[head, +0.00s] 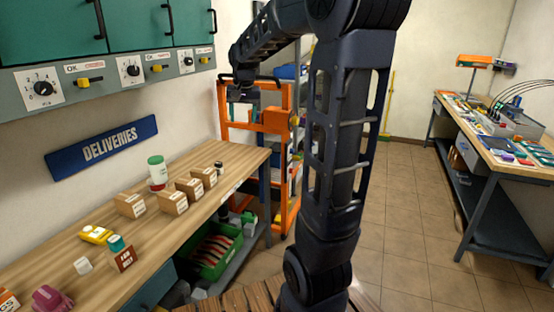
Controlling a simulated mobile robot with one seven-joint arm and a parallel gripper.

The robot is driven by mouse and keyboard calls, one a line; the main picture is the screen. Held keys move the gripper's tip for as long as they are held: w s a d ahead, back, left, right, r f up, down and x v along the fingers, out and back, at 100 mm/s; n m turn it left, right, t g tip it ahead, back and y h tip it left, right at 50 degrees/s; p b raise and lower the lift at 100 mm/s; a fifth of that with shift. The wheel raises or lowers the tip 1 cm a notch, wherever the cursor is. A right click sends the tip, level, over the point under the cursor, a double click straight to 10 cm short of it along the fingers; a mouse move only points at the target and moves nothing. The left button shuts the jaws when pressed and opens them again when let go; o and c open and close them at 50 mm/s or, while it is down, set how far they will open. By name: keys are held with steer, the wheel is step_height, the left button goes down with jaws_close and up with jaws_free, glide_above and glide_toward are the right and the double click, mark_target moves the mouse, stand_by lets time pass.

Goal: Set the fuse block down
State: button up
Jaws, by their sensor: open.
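My arm rises through the middle of the head view and bends over to the left at the top. My gripper (244,83) is at its far end, small and dark, pointing down in front of the orange rack (286,190). It is open. Its fingertips are hard to make out against the dark things behind them. I cannot tell for certain which object is the fuse block; dark items on the rack's upper part, just below the gripper, are too small to name.
The wooden bench (190,241) at left holds several cardboard boxes (174,202), a green-lidded jar (157,172) and a yellow item (96,235). A green crate (216,250) sits below. A cluttered workbench (505,150) stands at right, with clear tiled floor (405,215) between.

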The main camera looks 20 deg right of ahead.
steer(key=s+d+f+n+t, duration=0.1)
steer(key=s+f, duration=0.1)
steer(key=s, duration=1.1)
steer(key=s+d+f+n, duration=0.1)
steer(key=s+f+n, duration=0.1)
steer(key=s, duration=1.1)
steer(key=shift+s+f+n+t, duration=0.3)
steer(key=shift+s+f+t, duration=0.1)
steer(key=shift+f, duration=0.25)
